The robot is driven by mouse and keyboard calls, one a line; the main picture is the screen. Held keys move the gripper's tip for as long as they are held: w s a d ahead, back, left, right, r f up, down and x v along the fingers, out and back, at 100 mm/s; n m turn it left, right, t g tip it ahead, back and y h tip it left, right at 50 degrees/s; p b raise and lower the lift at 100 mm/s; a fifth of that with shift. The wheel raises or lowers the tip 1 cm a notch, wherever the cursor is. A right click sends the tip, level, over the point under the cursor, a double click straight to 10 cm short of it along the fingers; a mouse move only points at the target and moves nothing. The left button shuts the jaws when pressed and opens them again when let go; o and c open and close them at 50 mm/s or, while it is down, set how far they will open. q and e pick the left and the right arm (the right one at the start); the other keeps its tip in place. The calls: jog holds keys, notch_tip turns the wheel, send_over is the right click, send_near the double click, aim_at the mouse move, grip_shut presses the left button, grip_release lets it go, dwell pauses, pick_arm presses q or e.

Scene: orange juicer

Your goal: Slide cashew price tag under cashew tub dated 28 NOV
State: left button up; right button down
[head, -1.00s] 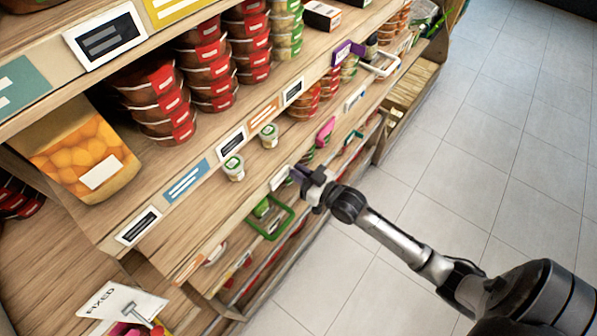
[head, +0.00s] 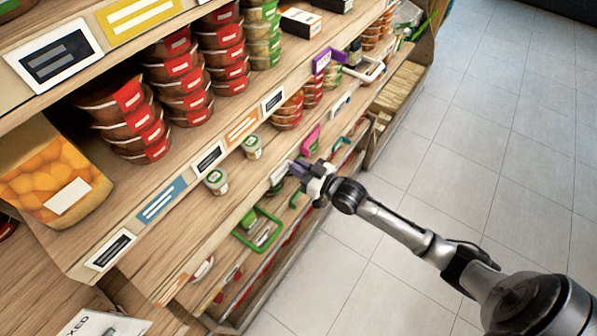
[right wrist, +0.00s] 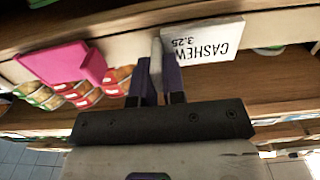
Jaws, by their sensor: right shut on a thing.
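My right gripper (head: 300,168) is shut on the white price tag (head: 279,173) at the shelf's front edge. In the right wrist view the tag (right wrist: 203,42) reads "CASHEW 3.25" upside down, extending right of the fingers (right wrist: 160,80). My left gripper is not in view.
A pink tag (head: 311,139) is on the shelf front beyond my gripper; it also shows in the wrist view (right wrist: 65,64). A green frame (head: 258,230) sits lower. Stacked red-labelled tubs (head: 185,90) fill the shelf behind. Open tiled floor (head: 470,150) lies right.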

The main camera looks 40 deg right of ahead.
jog(key=shift+a, duration=0.2)
jog(key=c, duration=1.2)
grip_release()
jog(key=shift+s, duration=0.15)
jog(key=v, duration=1.3)
jog(key=shift+s+d, duration=0.2)
jog(key=shift+s, duration=0.05)
